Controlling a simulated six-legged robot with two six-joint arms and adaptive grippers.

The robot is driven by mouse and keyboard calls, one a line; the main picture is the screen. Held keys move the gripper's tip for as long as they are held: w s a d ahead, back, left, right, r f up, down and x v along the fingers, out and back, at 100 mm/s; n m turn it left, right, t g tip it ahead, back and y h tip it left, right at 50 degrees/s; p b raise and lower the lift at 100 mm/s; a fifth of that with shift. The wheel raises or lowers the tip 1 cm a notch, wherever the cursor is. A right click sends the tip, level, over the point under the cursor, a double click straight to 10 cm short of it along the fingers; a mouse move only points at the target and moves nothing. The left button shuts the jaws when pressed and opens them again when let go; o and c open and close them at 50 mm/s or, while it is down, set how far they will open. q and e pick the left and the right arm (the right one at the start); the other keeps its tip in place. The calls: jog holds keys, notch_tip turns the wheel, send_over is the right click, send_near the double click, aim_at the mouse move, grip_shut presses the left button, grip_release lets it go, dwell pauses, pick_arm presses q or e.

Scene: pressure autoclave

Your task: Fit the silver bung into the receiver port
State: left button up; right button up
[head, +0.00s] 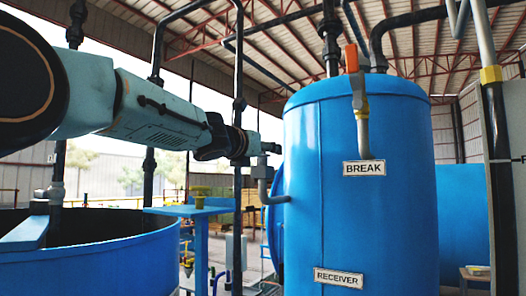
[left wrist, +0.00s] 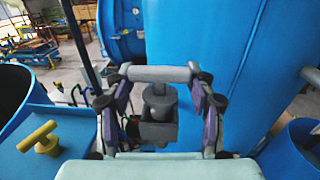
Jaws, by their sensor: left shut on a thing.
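The silver bung (left wrist: 160,73) is a grey T-shape with a crossbar and a short stem. My left gripper (left wrist: 158,76) is shut on its crossbar, one finger at each end. In the head view my left gripper (head: 262,148) is beside the blue receiver tank (head: 358,225), just above the grey receiver port (head: 265,173) on its elbow pipe. In the left wrist view the bung's stem is in line with the dark square port (left wrist: 158,131). I cannot tell whether the stem is seated in it or only above it. My right gripper is not in view.
A yellow T-shaped bung (head: 200,191) stands on a blue bracket (head: 188,211) left of the tank. An open blue vat (head: 95,262) is at lower left. An orange-handled valve pipe (head: 362,130) is on the tank front. Dark vertical pipes stand behind my arm.

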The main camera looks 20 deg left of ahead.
pick_arm(q)
jog(key=shift+f+b, duration=0.95)
jog(key=shift+f, duration=0.05)
jog(key=o, duration=1.3)
jog(key=shift+r, duration=0.15)
notch_tip(320, 180, up, 4)
jog(key=p, duration=0.4)
jog(key=shift+s+a+r, duration=0.1)
jog(key=shift+s+r, duration=0.05)
jog(key=shift+s, duration=0.05)
jog(key=r+p, duration=0.3)
jog(key=p, duration=0.1)
jog(key=shift+w+r, duration=0.15)
jog(key=shift+w, duration=0.05)
jog(key=shift+s+r+p, duration=0.1)
jog(key=shift+r+p, duration=1.05)
jog(key=shift+p, duration=0.1)
